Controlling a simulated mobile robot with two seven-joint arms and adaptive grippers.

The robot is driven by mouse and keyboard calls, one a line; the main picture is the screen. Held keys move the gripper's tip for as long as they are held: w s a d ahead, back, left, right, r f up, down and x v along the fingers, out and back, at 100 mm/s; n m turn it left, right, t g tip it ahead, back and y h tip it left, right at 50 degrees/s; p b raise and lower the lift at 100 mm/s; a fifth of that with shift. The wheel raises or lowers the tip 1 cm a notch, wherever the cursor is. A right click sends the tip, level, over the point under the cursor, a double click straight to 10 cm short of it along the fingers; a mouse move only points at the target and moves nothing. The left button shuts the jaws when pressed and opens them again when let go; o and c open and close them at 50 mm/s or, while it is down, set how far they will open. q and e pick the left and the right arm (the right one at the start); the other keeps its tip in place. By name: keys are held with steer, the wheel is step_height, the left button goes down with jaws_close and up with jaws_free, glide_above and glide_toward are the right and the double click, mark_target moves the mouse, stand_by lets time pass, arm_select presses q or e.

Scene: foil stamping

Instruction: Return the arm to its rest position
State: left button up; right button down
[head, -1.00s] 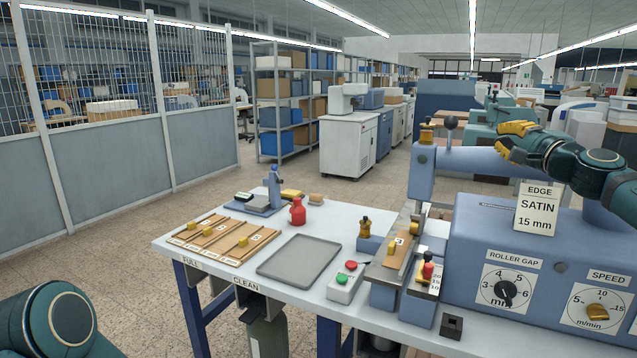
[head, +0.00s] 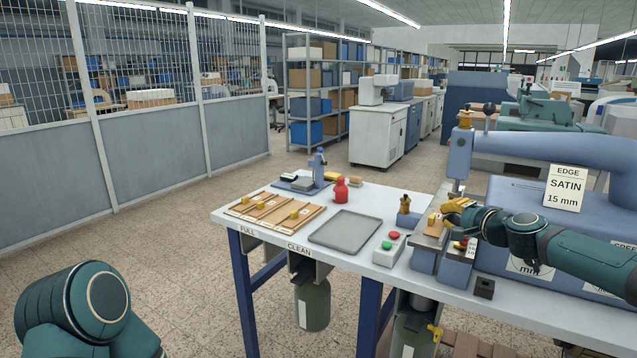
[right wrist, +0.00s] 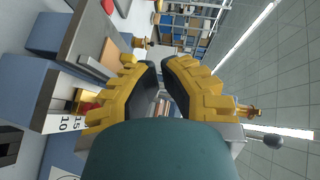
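My right arm reaches in from the right in the head view, in front of the blue stamping machine (head: 600,200). Its yellow-fingered gripper (head: 452,212) overlaps the small press station at the table's right part; contact cannot be told. In the right wrist view the two yellow fingers (right wrist: 160,66) curve towards each other with a narrow gap between the tips, and nothing is held. My left arm shows only as a teal joint at the lower left; its gripper is out of view.
The table holds a grey tray (head: 345,229), wooden boards (head: 275,211), a red bottle (head: 341,190) and a box with red and green buttons (head: 390,249). A small black block (head: 484,288) lies near the front edge. The machine's horizontal arm (head: 540,148) stands above my right forearm.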

steer(key=s+a+f+n+g, duration=0.2)
steer(key=s+a+f, duration=0.3)
steer(key=f, duration=0.4)
steer(key=s+a+f+n+g, duration=0.1)
steer(key=s+a+f+g, duration=0.2)
steer(key=a+f, duration=0.6)
steer(key=s+a+f+n+g, duration=0.2)
steer(key=s+a+f, duration=0.25)
steer(key=f, duration=0.55)
steer(key=s+a+f+n+g, duration=0.1)
steer(key=s+f, duration=0.4)
steer(key=s, duration=0.3)
steer(key=s+a+f+n+g+h, duration=0.1)
steer(key=s+f, duration=0.3)
steer(key=s, duration=0.5)
steer(key=s+a+f+n+g+h, duration=0.1)
steer(key=s+f+n+g, duration=0.1)
steer(key=s+f, duration=0.3)
steer(key=s+g, duration=0.1)
steer(key=s, duration=0.2)
steer(key=shift+s+f+n, duration=0.3)
steer(key=shift+s+n, duration=0.1)
steer(key=shift+d, duration=0.1)
